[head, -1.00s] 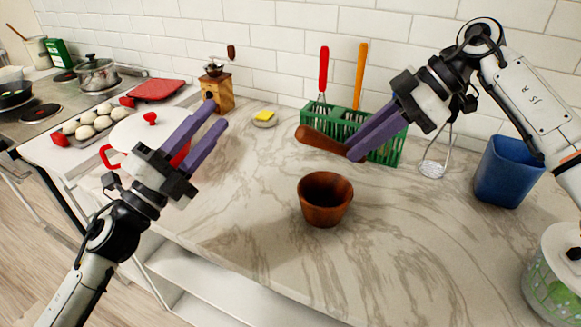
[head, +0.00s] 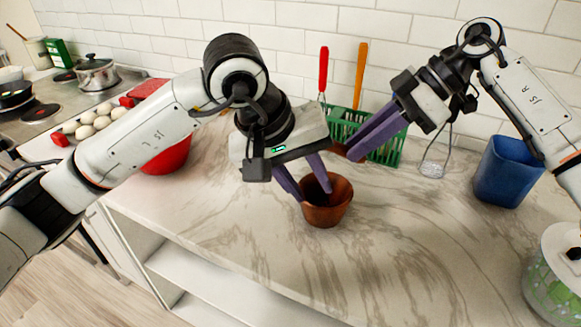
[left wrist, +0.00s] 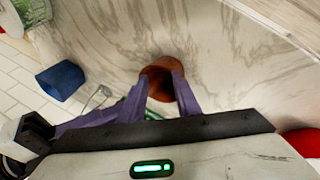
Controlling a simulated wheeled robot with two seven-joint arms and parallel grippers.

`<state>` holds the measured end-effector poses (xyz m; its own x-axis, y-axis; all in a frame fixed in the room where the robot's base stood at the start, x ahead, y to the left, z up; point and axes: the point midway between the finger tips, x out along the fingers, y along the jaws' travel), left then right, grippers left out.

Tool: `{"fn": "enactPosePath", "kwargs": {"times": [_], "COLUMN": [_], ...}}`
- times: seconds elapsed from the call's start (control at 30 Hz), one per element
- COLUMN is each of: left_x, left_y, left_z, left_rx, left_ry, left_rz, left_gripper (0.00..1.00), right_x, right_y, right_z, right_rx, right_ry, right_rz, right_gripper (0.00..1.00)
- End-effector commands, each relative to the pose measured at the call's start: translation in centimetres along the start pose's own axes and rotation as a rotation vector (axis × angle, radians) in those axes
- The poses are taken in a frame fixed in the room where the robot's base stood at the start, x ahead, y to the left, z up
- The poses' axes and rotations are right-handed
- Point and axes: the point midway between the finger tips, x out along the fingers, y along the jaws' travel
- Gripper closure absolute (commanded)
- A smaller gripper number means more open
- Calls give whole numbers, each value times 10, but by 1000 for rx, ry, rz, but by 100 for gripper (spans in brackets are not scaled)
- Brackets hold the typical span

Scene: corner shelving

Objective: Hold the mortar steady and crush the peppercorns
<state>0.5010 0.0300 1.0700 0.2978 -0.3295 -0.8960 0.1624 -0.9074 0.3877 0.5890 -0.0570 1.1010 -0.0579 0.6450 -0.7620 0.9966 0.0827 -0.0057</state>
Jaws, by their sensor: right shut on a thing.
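The brown wooden mortar (head: 328,212) stands upright on the marble counter; it also shows in the left wrist view (left wrist: 162,88). My left gripper (head: 314,195) is over it with its purple fingers apart. One finger overlaps the mortar's left rim, the other its opening; I cannot tell whether they touch it. My right gripper (head: 357,154) is shut on the wooden pestle (head: 338,149), held in the air behind and right of the mortar. Most of the pestle is hidden behind my left gripper. No peppercorns can be made out inside the mortar.
A green utensil holder (head: 388,150) with red- and orange-handled tools stands behind my right gripper. A blue container (head: 508,172) and a lidded jar (head: 556,280) are at the right. A red pot (head: 170,158) is partly behind my left arm. The front counter is clear.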

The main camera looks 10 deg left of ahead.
Motion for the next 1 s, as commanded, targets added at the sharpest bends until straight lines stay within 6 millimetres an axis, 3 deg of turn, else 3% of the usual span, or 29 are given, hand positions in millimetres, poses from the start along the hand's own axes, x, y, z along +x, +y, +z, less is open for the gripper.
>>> {"fn": "enactPosePath", "kwargs": {"times": [0.1, 0.27, 0.8, 1.0], "left_x": [-11, -11, 78, 97], "left_y": [-14, -23, -37, -40], "left_z": [-20, -30, -41, -44], "left_rx": [108, 155, 153, 154], "left_ry": [91, 127, 123, 125], "left_rz": [-115, -173, -170, -169], "left_gripper": [70, 70, 70, 70], "right_x": [0, 0, 0, 0], "right_y": [0, 0, 0, 0], "right_z": [0, 0, 0, 0], "right_rx": [-1, -1, 0, 0], "right_ry": [1, 1, 1, 1], "right_rz": [0, 0, 0, 0], "right_gripper": [100, 100, 100, 100]}}
